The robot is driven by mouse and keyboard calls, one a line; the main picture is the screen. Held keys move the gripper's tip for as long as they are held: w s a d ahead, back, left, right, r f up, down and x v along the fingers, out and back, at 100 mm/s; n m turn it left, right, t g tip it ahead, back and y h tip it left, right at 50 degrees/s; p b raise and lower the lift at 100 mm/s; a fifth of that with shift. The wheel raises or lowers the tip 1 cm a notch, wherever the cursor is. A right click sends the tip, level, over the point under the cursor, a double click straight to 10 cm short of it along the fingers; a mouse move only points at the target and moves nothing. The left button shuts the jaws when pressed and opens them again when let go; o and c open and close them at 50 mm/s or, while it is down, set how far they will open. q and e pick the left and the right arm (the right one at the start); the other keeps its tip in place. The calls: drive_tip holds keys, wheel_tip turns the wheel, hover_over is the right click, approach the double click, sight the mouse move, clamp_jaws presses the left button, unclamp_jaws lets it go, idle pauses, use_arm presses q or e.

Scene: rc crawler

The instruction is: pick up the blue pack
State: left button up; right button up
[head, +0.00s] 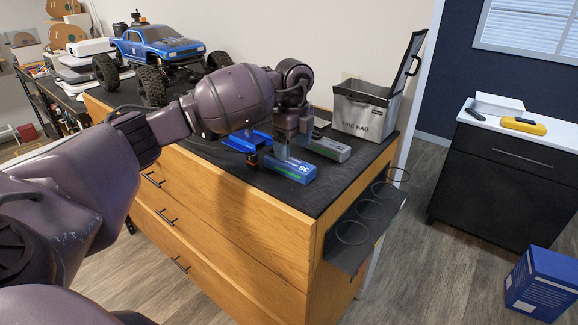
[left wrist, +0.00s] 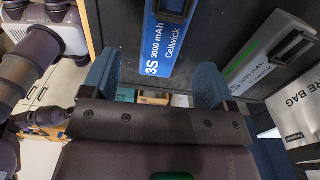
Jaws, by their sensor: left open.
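The blue pack (head: 296,174) lies on the black top of the wooden cabinet, near its front edge. In the left wrist view the blue pack (left wrist: 166,48) shows its "3S 3000 mAh Cellwick" label and lies between the lines of my two fingers. My left gripper (head: 290,143) points down just above and behind the pack, and it partly hides the pack in the head view. Its two blue-grey fingers stand apart in the left wrist view (left wrist: 156,82), with nothing visibly clamped. I cannot tell whether a finger touches the pack. My right gripper is not in view.
A grey pack (head: 327,148) lies close to the right of the blue one. An open grey fire bag (head: 364,112) stands behind it. A blue crawler (head: 158,47) stands at the back left. A black rack with rings (head: 366,225) hangs on the cabinet's right side.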

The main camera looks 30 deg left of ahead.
sight(294, 163)
use_arm(q)
drive_tip(key=shift+w+f+p, duration=0.15)
drive_tip(key=shift+f+p, duration=0.2)
drive_tip(key=shift+f, duration=2.4)
drive_tip(key=c, duration=1.2)
drive_tip(key=shift+r, duration=0.1)
